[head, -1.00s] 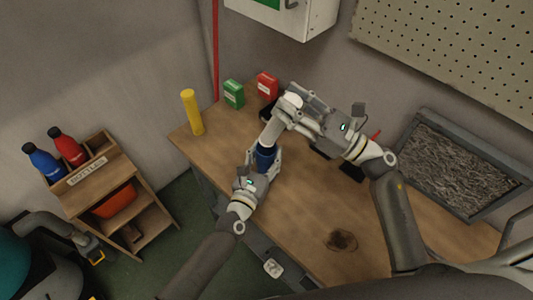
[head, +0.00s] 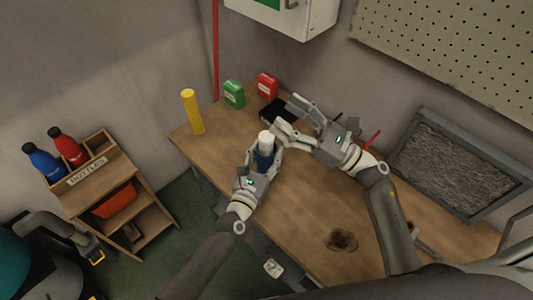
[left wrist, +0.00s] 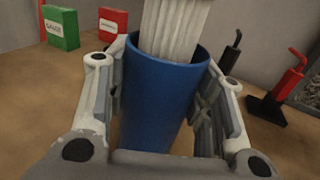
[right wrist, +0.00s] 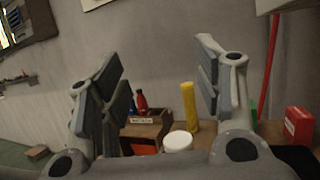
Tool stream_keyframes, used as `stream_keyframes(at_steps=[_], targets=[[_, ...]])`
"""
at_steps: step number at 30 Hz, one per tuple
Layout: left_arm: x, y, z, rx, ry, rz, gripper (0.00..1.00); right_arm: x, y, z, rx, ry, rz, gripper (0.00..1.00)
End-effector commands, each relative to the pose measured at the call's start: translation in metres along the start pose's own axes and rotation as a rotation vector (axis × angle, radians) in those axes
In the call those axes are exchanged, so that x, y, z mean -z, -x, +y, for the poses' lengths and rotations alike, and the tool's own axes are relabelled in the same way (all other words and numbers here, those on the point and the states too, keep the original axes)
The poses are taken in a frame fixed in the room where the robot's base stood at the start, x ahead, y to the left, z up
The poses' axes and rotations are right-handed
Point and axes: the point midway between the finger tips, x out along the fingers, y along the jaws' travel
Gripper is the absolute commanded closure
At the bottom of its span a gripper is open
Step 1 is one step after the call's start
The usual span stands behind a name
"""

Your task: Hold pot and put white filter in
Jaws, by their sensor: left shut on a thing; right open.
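The blue pot (head: 264,162) is upright over the wooden table, clasped by my left gripper (head: 266,153), whose fingers are on both sides of it in the left wrist view (left wrist: 157,105). The ribbed white filter (head: 266,138) stands in the pot's mouth with its upper part sticking out. It also shows in the left wrist view (left wrist: 172,30); its lower end is hidden inside the pot. My right gripper (head: 287,117) is open and empty, just right of the filter and apart from it. The filter's round white top (right wrist: 178,140) shows low between its fingers in the right wrist view.
A yellow cylinder (head: 192,113), a green box (head: 234,94) and a red box (head: 267,86) stand along the table's back left. A shelf (head: 125,220) with bottles is at the left. A dark stain (head: 341,241) marks the otherwise clear near tabletop (head: 300,220).

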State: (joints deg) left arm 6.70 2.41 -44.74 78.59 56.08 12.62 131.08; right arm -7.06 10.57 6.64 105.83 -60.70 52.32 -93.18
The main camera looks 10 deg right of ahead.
Motion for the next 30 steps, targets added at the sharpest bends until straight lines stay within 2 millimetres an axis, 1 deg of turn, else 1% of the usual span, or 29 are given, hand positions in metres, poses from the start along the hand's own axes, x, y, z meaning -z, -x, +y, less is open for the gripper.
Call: stream_keyframes(at_steps=[4,8,11,15,18,21,25,30], targets=[[0.0,0.0,0.0,0.0,-0.001,0.001,0.78,0.001,0.003,0.0,0.0,-0.001,0.002,0.4],[0.001,0.0,0.0,0.0,-0.001,0.001,0.78,0.001,0.018,0.0,0.002,-0.001,0.004,0.4],[0.001,0.0,0.0,0.0,-0.001,0.001,0.78,0.002,0.038,0.0,0.003,-0.002,0.005,0.4],[0.001,0.0,0.0,0.0,-0.001,0.001,0.78,0.002,0.07,0.0,0.003,-0.002,0.005,0.4],[0.001,0.0,0.0,0.0,-0.001,0.001,0.78,0.002,0.089,0.0,0.002,-0.003,0.004,0.4],[0.001,0.0,0.0,0.0,0.0,0.001,0.78,0.001,0.104,0.0,0.001,-0.001,0.003,0.4],[0.001,0.0,0.0,0.0,0.0,0.001,0.78,0.001,0.116,0.0,0.0,-0.001,0.002,0.4],[0.0,0.0,0.0,0.0,0.0,0.001,0.78,0.0,0.121,0.0,0.0,0.0,0.001,0.4]])
